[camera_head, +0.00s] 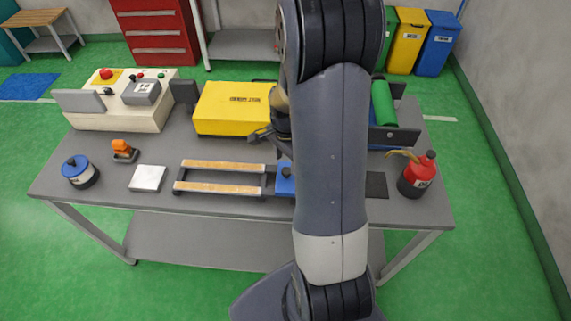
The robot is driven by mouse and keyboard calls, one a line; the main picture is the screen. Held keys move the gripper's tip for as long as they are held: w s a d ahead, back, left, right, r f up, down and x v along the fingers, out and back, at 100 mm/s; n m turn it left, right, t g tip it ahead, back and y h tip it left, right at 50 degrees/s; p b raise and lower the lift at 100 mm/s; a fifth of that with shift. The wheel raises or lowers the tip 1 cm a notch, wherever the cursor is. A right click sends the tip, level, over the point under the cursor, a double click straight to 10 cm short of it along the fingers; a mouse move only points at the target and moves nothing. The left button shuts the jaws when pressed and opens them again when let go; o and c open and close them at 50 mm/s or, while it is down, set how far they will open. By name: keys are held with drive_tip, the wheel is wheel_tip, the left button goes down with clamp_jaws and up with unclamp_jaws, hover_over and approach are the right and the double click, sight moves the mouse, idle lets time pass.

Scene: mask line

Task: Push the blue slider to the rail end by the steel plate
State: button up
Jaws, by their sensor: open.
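The blue slider (285,181) sits at the right part of the rail (220,191), partly hidden behind my arm. The rail has two wooden-topped bars in a dark frame and runs left to right on the grey bench. A pale square steel plate (148,178) lies on the bench just beyond the rail's left end. My gripper (268,137) is above the bench behind the slider, in front of the yellow case, apart from the slider. Its fingers look open and empty, though my arm hides part of it.
A yellow case (234,108) stands behind the rail. An orange-topped item (122,149) and a blue-topped round can (79,171) are left of the plate. A red extinguisher-like bottle (417,175) and a dark mat (376,186) are on the right. The rail's left stretch is clear.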

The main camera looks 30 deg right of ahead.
sight(286, 170)
drive_tip(key=shift+f, duration=2)
clamp_jaws()
